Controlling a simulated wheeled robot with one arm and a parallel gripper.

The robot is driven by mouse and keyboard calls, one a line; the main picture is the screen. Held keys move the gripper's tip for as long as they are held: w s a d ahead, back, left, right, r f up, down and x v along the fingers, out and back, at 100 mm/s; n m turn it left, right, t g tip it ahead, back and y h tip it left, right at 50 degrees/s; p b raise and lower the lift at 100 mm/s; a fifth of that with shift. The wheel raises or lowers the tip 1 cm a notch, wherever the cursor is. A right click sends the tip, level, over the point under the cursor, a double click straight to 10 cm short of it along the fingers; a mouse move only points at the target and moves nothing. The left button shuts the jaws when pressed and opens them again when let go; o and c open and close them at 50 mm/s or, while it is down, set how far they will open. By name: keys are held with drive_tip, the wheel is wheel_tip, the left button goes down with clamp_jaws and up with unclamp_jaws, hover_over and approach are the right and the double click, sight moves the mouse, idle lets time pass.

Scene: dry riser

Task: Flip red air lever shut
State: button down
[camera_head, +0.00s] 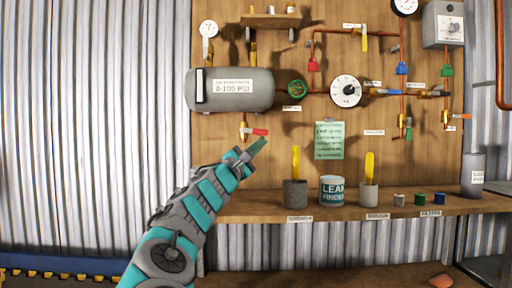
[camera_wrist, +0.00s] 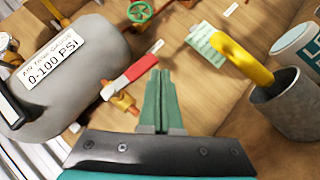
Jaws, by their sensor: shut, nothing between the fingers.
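A red lever (camera_head: 260,132) sits on a brass valve (camera_head: 244,130) below the grey tank (camera_head: 262,90). It lies almost level, with its red end to the right. In the wrist view the red lever (camera_wrist: 143,67) has a pale inner part at the brass valve (camera_wrist: 124,103). My gripper (camera_head: 260,143) is shut and empty, just below the lever's red end. In the wrist view my green fingertips (camera_wrist: 160,73) are together, close to the right of the lever. I cannot tell whether they touch it.
A green note (camera_head: 329,140) hangs to the right. Below it, a shelf (camera_head: 250,209) holds a grey pot (camera_head: 295,194) with a yellow handle, a labelled can (camera_head: 332,190) and small cylinders. A green handwheel (camera_head: 297,90) and a dial (camera_head: 346,90) are above. Corrugated wall fills the left.

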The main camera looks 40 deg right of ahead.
drive_tip(key=shift+s+d+r, duration=0.1)
drive_tip(key=shift+r, duration=0.1)
idle(0.4)
drive_tip(key=s+a+f+b, duration=0.2)
drive_tip(key=f, duration=0.3)
drive_tip(key=s+a+f+b, duration=0.2)
drive_tip(key=s+f, duration=0.1)
drive_tip(key=f, duration=0.3)
drive_tip(key=shift+s+a+b, duration=0.15)
drive_tip(key=shift+a+b, duration=0.15)
drive_tip(key=shift+a, duration=0.05)
idle(0.5)
